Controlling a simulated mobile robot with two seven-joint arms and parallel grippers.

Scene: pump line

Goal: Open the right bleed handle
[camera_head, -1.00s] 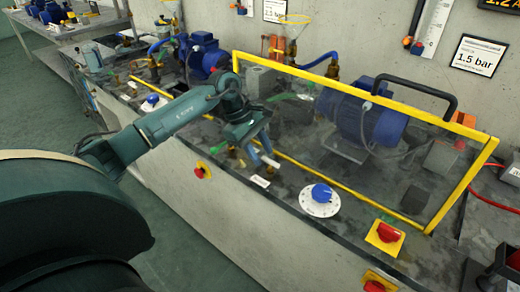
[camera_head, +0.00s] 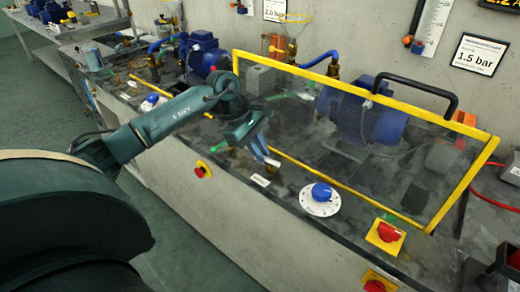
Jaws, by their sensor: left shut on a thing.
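My left gripper (camera_head: 268,158) reaches down at the front edge of the bench, left of the blue dial, beside the yellow-framed clear guard. Its fingers are shut on a small part that they mostly hide, at the place of a bleed valve. I cannot make out the handle itself or its angle. A small white label (camera_head: 261,180) lies on the bench edge just below the fingertips. My right gripper is not in view.
The yellow-framed guard (camera_head: 355,95) stands before a blue pump motor (camera_head: 362,118). A blue knob on a white dial (camera_head: 321,193) and a red switch on yellow (camera_head: 386,234) sit in front. Another red switch (camera_head: 202,170) is on the bench's front face.

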